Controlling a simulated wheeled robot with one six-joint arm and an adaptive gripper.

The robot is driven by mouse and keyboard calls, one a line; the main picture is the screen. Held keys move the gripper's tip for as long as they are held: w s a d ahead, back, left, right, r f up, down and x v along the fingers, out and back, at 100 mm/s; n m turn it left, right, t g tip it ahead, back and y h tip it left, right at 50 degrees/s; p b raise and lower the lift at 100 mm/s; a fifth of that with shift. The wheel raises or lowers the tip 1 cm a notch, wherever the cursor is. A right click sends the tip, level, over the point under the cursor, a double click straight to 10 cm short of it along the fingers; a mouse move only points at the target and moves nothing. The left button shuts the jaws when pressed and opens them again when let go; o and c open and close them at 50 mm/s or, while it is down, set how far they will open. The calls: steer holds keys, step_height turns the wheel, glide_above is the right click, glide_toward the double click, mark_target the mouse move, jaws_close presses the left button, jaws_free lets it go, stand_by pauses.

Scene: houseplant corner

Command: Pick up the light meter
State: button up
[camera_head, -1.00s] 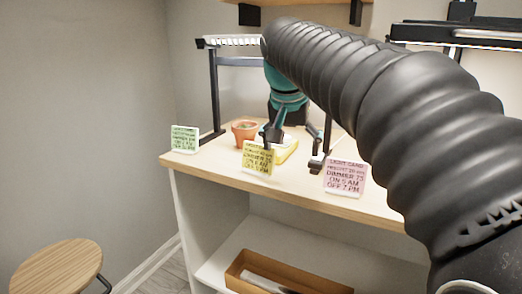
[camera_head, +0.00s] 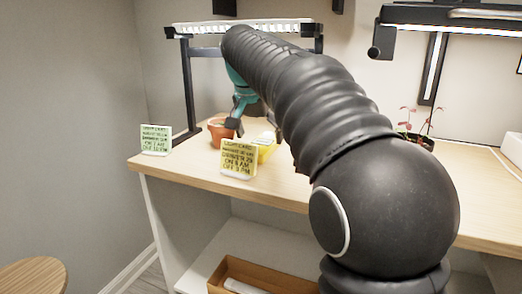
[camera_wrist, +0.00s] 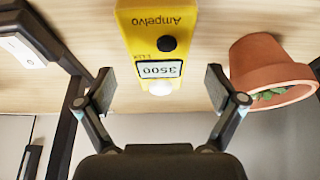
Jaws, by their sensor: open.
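The light meter is yellow, with a black knob, a small screen reading 3500 and a white dome. In the wrist view the light meter (camera_wrist: 130,30) lies on the wood top, upside down in the picture, its dome end between my fingertips. My gripper (camera_wrist: 160,87) is open, one finger on each side, with gaps showing between fingers and meter. In the head view the light meter (camera_head: 266,150) shows as a yellow patch behind the yellow card, partly hidden by the card and my arm. My gripper (camera_head: 236,122) is just above and left of it.
A terracotta pot (camera_wrist: 268,68) stands close beside one finger. A yellow card (camera_head: 238,160) and a green card (camera_head: 156,140) stand along the shelf's front edge. A black lamp frame (camera_head: 188,90) rises behind. A red-stemmed plant (camera_head: 420,128) stands right of my arm.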

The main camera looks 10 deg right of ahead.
steer(key=shift+x, duration=1.05)
steer(key=c, duration=1.5)
steer(key=shift+r, duration=0.15)
